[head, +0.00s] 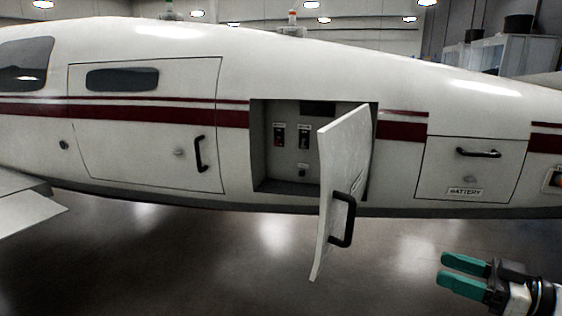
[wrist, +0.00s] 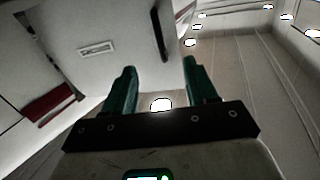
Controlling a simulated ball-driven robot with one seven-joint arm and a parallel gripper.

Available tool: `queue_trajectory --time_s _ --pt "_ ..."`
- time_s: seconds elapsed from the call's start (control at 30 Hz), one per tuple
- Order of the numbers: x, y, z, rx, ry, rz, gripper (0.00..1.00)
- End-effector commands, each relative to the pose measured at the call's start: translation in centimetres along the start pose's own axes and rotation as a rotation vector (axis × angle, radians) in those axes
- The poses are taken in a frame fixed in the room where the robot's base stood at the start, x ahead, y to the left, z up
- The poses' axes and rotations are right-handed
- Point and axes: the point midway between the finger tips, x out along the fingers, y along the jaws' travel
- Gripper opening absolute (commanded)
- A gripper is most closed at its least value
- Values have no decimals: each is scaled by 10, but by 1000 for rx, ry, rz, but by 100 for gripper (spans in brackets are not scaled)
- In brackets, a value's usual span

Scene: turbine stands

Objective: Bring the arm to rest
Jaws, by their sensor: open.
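My gripper (head: 462,275) shows at the lower right in the head view, with two green fingers apart and nothing between them. It is in front of the white aircraft fuselage (head: 300,55), below the battery hatch (head: 472,170), and touches nothing that I can see. In the wrist view, my gripper (wrist: 160,85) has its green fingers spread. Beyond them is a pale panel (wrist: 75,45) with a label and a dark handle.
An open hatch door (head: 342,190) with a black handle sticks out from the fuselage, left of my gripper. Behind it is a recess (head: 285,150) with switches. A cabin door (head: 145,125) is shut. A wing edge (head: 30,200) is at far left. The floor between is clear.

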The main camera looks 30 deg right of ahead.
Motion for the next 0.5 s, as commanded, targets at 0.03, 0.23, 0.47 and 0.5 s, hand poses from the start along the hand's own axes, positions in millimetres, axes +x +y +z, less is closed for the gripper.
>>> queue_trajectory --time_s 0.03,0.23,0.47,0.5 --pt "5 -2 7 19 -18 -3 57" --pt "26 -11 39 102 -111 -6 57" --pt "57 -37 98 238 -298 -7 57" --pt "62 -44 112 265 -342 -4 57"
